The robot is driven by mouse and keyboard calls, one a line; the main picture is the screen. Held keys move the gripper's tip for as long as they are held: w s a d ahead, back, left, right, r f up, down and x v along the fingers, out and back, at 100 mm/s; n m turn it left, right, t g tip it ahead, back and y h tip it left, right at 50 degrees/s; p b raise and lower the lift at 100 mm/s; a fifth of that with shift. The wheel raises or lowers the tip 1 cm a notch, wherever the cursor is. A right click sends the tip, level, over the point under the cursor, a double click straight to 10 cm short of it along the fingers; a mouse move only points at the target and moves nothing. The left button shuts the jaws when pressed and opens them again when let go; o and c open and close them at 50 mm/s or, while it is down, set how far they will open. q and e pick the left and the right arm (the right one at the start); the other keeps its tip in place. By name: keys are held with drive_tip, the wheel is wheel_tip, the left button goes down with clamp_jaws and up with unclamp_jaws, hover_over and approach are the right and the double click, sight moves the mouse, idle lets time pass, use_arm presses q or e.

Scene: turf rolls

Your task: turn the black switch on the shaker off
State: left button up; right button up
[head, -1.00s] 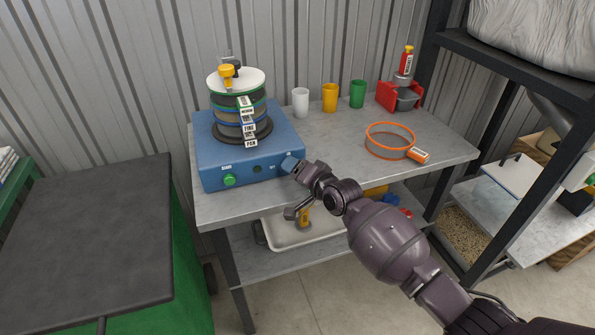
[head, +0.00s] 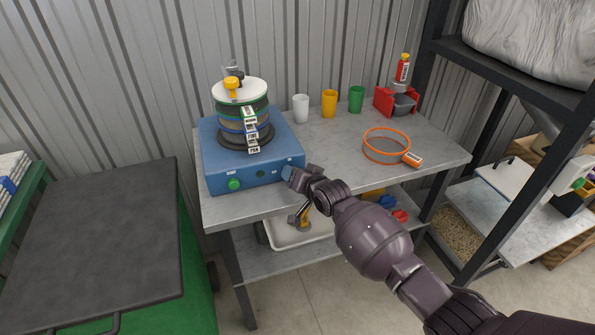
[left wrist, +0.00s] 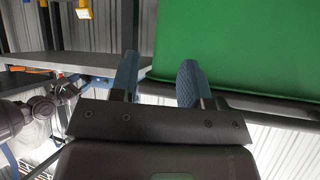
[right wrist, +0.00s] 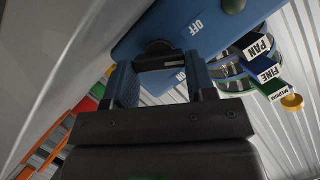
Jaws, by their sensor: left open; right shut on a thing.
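The blue shaker (head: 225,172) stands on the grey workbench, with a stack of sieves (head: 243,120) on top and a green button (head: 235,184) on its front. My right gripper (head: 288,172) is at the right end of the shaker's front. In the right wrist view, its fingers are on either side of the dark bar of the black switch (right wrist: 158,49), shut on it. An "OFF" label (right wrist: 197,27) shows beside the switch; another label is partly hidden. The head view hides the switch. My left gripper (left wrist: 157,75) is open and empty, away from the shaker.
White, yellow (head: 329,104) and green cups stand at the bench's back. An orange-rimmed sieve (head: 386,147) lies to the right, near a red holder (head: 383,101). A white tray (head: 285,236) sits on the lower shelf. A dark-topped green bin (head: 100,235) stands left.

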drive_tip(key=n+h+p, duration=0.1)
drive_tip(key=n+p, duration=0.1)
drive_tip(key=shift+s+a+r+n+h, duration=0.1)
drive_tip(key=shift+a+r+n+h, duration=0.1)
drive_tip(key=shift+a+n+h, duration=0.15)
drive_tip(key=shift+f+n+h+p, duration=0.15)
drive_tip(key=shift+n+h+p, duration=0.25)
drive_tip(key=shift+n+h, duration=0.15)
use_arm(q)
drive_tip(key=shift+t, duration=0.3)
drive_tip(key=r, duration=0.1)
drive_tip(key=w+r, duration=0.1)
drive_tip(key=r, duration=0.3)
drive_tip(key=shift+w+d+r, duration=0.1)
drive_tip(key=shift+w+r, duration=0.1)
drive_tip(key=shift+w, duration=0.15)
use_arm(e)
drive_tip(key=shift+n+t, duration=0.3)
use_arm(q)
drive_tip(key=shift+s+f, duration=0.1)
drive_tip(key=shift+s, duration=0.1)
use_arm(e)
drive_tip(key=o, duration=0.7)
drive_tip(key=shift+c, duration=0.2)
use_arm(q)
drive_tip(key=shift+s, duration=0.1)
use_arm(e)
drive_tip(key=shift+s, duration=0.1)
